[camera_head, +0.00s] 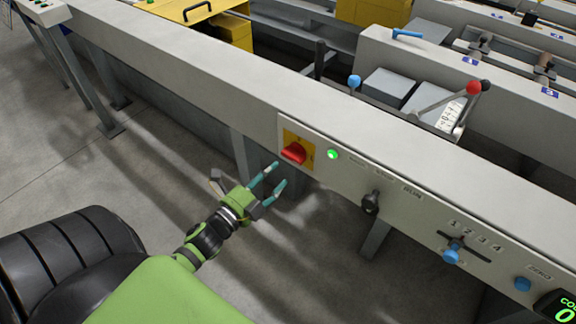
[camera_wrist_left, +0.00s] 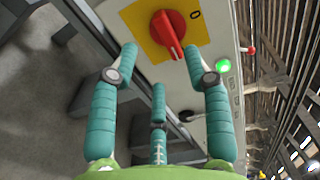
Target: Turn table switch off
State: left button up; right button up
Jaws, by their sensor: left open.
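The table switch is a red rotary knob (camera_head: 294,153) on a yellow plate (camera_head: 307,158), set in the front panel of the grey table (camera_head: 262,100). A green lamp (camera_head: 333,155) to its right is lit. My left gripper (camera_head: 277,178) is open and empty, just below and left of the knob. In the left wrist view the red knob (camera_wrist_left: 168,30) shows beyond the spread teal fingers (camera_wrist_left: 164,68), apart from them. A "0" mark shows on the yellow plate, to the right of the knob in that view. My right gripper is not seen.
Along the panel to the right are a black selector (camera_head: 370,203), a blue-knobbed slider (camera_head: 451,256), a blue button (camera_head: 522,284) and a display (camera_head: 560,306). Levers with red and blue balls rise behind the panel. Table legs stand below; the floor in front is clear.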

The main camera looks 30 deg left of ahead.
aim_at(294, 155)
pick_arm(q)
jog(key=w, duration=0.7)
jog(key=shift+d+r, duration=0.25)
jog(key=shift+d, duration=0.15)
grip_shut()
